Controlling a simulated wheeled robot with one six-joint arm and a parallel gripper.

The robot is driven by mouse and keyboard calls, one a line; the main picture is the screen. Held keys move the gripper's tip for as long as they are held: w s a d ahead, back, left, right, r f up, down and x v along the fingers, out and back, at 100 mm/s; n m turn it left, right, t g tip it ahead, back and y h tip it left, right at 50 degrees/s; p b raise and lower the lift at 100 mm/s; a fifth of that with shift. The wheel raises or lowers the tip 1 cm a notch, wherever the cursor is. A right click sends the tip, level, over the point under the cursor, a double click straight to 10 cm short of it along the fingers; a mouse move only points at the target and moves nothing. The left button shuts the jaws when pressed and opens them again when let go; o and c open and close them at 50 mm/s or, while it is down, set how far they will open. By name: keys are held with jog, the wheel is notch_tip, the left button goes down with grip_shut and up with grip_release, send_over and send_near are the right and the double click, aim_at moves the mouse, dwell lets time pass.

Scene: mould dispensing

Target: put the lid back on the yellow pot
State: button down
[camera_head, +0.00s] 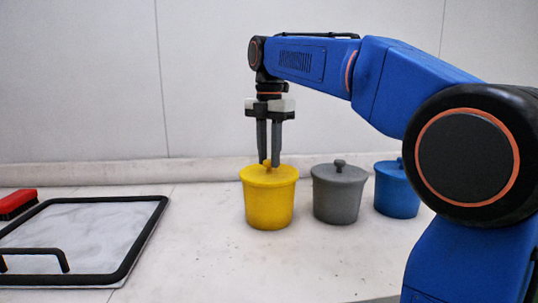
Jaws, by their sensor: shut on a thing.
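The yellow pot (269,205) stands upright on the white counter, left of the other pots. Its yellow lid (254,174) sits at the pot's rim, with no gap that I can see between them. My gripper (268,163) points straight down over the pot, its two dark fingers shut on the lid's knob. The fingers hide part of the knob, so I cannot tell whether the lid is fully seated.
A grey pot (338,199) and a blue pot (396,197), both lidded, stand close to the right. A black-rimmed tray (137,243) with a pale surface lies at the left, beside a red-topped brush (17,202). The counter between tray and yellow pot is clear. A wall stands behind.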

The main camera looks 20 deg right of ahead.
jog(key=c, duration=0.9)
grip_release()
jog(key=shift+r, duration=0.15)
jog(key=shift+r, duration=3.35)
grip_shut()
